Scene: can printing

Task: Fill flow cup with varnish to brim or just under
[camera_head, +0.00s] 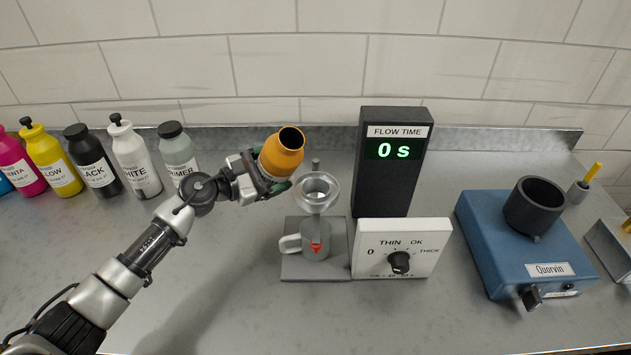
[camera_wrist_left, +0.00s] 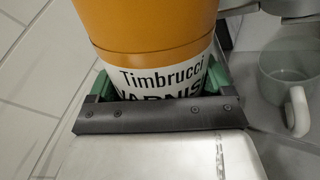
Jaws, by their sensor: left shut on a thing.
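My left gripper (camera_head: 262,182) is shut on an orange varnish bottle (camera_head: 281,155) with an open dark mouth. It holds the bottle above the counter, tilted, just left of and above the flow cup. The bottle's label, partly reading "Timbrucci VARNIS", shows in the left wrist view (camera_wrist_left: 165,75) between the green finger pads. The flow cup (camera_head: 318,188) is a clear funnel-like cup on a stand. A grey mug (camera_head: 316,243) with a red mark stands under it; its handle side shows in the left wrist view (camera_wrist_left: 290,75). The level inside the flow cup cannot be made out.
A dark display (camera_head: 390,180) reads "FLOW TIME 0 s". A white dial box (camera_head: 401,248) stands right of the mug's grey base (camera_head: 302,273). Several ink bottles (camera_head: 93,165) line the back left. A blue machine (camera_head: 525,245) stands at right. The front counter is clear.

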